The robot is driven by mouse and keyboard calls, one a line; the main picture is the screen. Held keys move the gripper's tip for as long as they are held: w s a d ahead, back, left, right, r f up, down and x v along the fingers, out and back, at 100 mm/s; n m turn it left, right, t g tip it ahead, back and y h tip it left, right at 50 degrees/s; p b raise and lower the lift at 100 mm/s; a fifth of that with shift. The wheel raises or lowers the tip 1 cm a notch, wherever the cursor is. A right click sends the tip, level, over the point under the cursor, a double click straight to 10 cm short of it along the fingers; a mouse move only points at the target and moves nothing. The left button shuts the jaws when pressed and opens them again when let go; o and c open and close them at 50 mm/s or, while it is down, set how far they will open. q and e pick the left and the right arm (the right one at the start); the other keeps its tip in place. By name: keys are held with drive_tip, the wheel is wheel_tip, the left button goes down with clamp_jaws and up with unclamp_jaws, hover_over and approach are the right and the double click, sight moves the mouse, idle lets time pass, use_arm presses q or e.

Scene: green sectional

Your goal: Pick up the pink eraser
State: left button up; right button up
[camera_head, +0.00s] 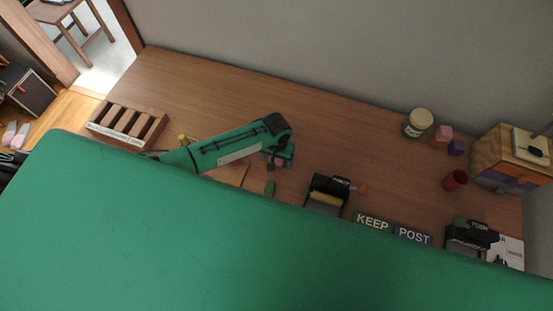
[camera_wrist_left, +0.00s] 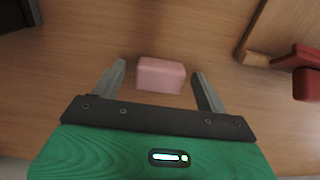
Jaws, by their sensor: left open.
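The pink eraser (camera_wrist_left: 160,75) is a small rounded block lying on the brown wooden table in the left wrist view. My left gripper (camera_wrist_left: 158,72) is open, with one grey finger on each side of the eraser and a gap on both sides. I cannot tell how high the fingertips are above the table. In the head view my green left arm reaches over the table and the left gripper (camera_head: 278,158) points down. I cannot make out the eraser there. My right gripper is in neither view.
In the left wrist view a red object (camera_wrist_left: 300,57) and a wooden edge (camera_wrist_left: 262,35) lie right of the gripper. In the head view a slotted wooden rack (camera_head: 127,122) stands left, and a black box (camera_head: 327,193) stands to the gripper's right. The table behind the gripper is clear.

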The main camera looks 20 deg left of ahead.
use_arm(q)
drive_tip(key=shift+c, duration=0.2)
drive_tip(key=c, duration=1)
drive_tip(key=shift+r, duration=0.1)
wheel_tip(320, 180, up, 20)
drive_tip(key=b, duration=0.3)
